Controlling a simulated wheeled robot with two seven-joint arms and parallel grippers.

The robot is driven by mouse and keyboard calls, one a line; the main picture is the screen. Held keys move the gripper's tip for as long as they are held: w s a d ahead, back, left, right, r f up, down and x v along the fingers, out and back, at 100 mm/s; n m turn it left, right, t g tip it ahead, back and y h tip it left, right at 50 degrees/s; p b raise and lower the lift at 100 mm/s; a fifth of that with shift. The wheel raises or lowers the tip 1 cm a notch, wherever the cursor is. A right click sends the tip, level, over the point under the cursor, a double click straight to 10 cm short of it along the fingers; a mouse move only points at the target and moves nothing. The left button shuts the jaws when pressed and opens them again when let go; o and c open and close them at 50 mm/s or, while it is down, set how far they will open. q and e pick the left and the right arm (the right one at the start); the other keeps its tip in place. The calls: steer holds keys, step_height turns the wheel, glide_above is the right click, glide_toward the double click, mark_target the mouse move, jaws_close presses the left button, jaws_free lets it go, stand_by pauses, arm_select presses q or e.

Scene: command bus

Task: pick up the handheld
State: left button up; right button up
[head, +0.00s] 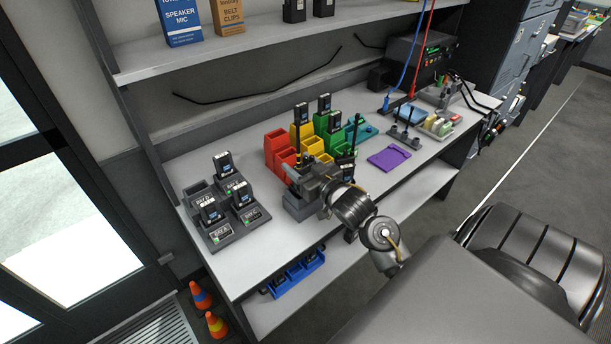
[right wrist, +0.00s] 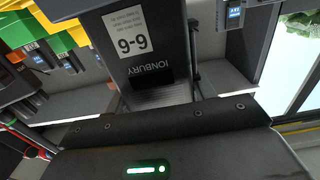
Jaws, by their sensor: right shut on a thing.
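My right gripper (head: 312,182) is over the front of the bench, beside the coloured bins. In the right wrist view it is shut on a dark handheld (right wrist: 150,65) with a white label and the upside-down name IONBURY. In the head view the gripper and arm hide most of the held handheld. Other dark handhelds stand in the grey charging bays at the left, one of them at the back (head: 223,164). More stand in the coloured bins, including one in the yellow bin (head: 301,113). My left gripper is not in view.
Red bins (head: 277,145), yellow and green bins stand close behind my right gripper. A grey block (head: 298,207) is just below it. A purple mat (head: 389,158) lies to the right. A blue tray (head: 295,276) sits on the lower shelf. Bare bench lies at the front left.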

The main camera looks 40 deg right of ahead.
steer(key=shift+r, duration=0.1)
steer(key=shift+c, duration=1)
step_height(320, 180, up, 10)
steer(key=p, duration=0.1)
